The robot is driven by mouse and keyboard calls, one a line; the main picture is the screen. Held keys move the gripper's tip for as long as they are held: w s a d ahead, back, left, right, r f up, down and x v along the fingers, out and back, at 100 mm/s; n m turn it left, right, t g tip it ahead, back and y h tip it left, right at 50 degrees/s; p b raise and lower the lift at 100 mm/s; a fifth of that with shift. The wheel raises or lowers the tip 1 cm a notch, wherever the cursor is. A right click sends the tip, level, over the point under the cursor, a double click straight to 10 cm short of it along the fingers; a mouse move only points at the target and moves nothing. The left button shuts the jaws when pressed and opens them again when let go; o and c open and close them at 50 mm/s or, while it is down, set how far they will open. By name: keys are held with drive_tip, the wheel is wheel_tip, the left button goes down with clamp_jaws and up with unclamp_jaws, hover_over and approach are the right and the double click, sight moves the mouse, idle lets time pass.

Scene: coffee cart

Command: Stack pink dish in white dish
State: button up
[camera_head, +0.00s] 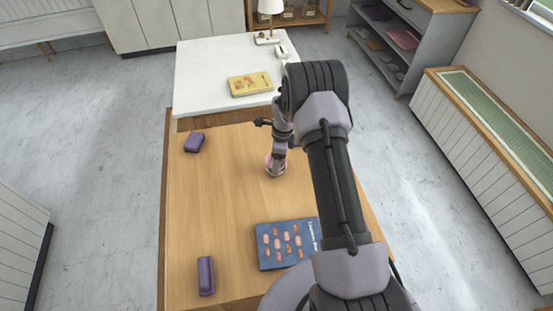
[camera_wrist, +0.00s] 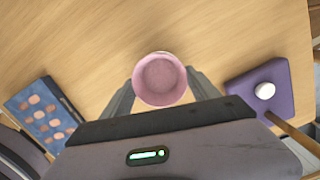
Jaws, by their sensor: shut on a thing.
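The pink dish (camera_wrist: 160,80) sits between the two fingers of my gripper (camera_wrist: 161,88) in the wrist view, and my gripper is shut on it. In the head view the pink dish (camera_head: 270,158) is partly hidden by my gripper (camera_head: 277,162), low over the wooden table. A pale rim of the white dish (camera_head: 275,174) shows below and around it there. In the wrist view only a thin pale edge shows behind the pink rim. I cannot tell whether the pink dish rests in the white one or is held just above it.
A blue book (camera_head: 284,244) lies at the front of the wooden table (camera_head: 220,205). Purple blocks lie at the left back (camera_head: 194,142) and left front (camera_head: 206,276). A purple object with a white knob (camera_wrist: 264,90) shows in the wrist view. The table's left middle is clear.

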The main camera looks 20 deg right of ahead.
drive_tip(key=shift+f+b, duration=0.4)
drive_tip(key=shift+f, duration=0.15)
drive_tip(key=o, duration=1.4)
drive_tip(key=shift+c, duration=0.2)
drive_tip(key=shift+f, duration=0.1)
